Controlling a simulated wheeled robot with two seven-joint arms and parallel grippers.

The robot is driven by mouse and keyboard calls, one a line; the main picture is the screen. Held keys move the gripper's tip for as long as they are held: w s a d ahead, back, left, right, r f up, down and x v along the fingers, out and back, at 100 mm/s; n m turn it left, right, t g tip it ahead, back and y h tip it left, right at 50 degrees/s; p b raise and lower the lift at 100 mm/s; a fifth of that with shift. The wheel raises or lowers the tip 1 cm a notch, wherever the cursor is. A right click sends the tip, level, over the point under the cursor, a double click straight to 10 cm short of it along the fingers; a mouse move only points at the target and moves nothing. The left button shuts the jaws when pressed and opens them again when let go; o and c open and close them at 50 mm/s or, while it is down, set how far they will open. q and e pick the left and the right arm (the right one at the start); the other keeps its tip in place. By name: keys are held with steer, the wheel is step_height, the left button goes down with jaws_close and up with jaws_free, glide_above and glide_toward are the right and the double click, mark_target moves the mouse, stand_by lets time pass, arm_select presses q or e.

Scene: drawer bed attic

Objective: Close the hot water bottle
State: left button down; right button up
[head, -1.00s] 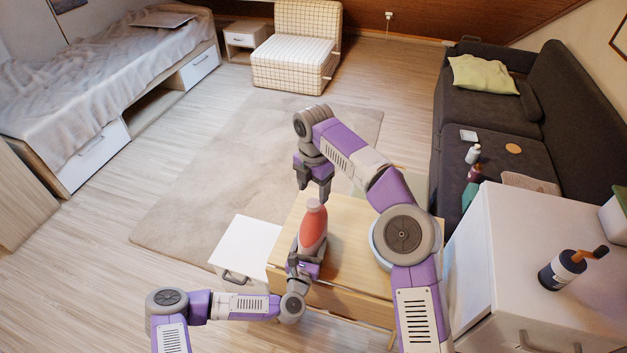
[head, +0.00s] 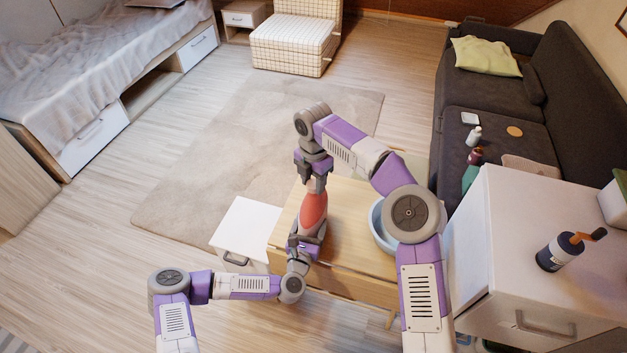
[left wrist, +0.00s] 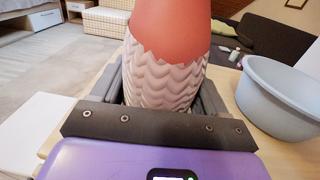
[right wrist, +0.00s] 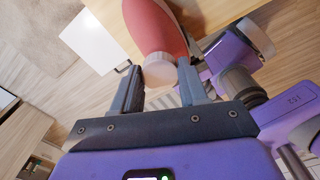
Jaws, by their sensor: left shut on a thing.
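The hot water bottle (head: 313,211) is red with a pale knitted lower part and stands upright above the wooden table (head: 346,220). My left gripper (head: 303,243) is shut on its knitted lower part, which fills the space between the fingers in the left wrist view (left wrist: 165,75). My right gripper (head: 316,182) points down at the top of the bottle. In the right wrist view, the pale round cap (right wrist: 159,69) sits at the bottle's neck, between the tips of the right gripper's open fingers (right wrist: 160,82). I cannot tell whether either finger touches it.
A light blue basin (head: 381,232) stands on the table to the right, partly behind my right arm. A white cabinet (head: 520,225) with a dark bottle (head: 556,252) is at the right. A white drawer unit (head: 246,232) stands left of the table.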

steer(key=shift+c, duration=1.2)
